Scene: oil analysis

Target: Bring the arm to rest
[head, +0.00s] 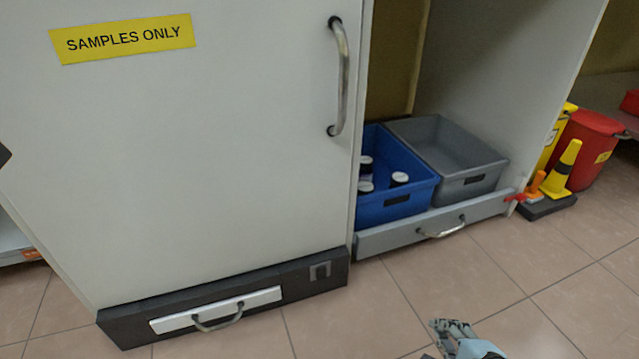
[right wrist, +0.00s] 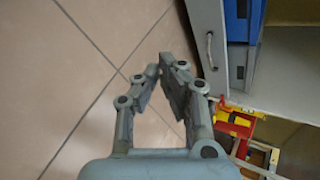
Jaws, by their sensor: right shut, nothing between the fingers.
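My right gripper (head: 452,326) is at the bottom of the head view, over the tiled floor in front of the cabinet. In the right wrist view its two fingers (right wrist: 163,72) come together at the tips with nothing between them. Bare floor tiles lie beyond the fingertips. The fingers are apart from the drawer and the bins. My left gripper does not show.
A blue bin (head: 410,203) with several white-capped containers and an empty grey bin (head: 478,182) sit in the open cabinet. A closed door (head: 200,190) reads SAMPLES ONLY. A yellow cone (head: 563,168) and red bucket (head: 585,150) stand right. The front floor is clear.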

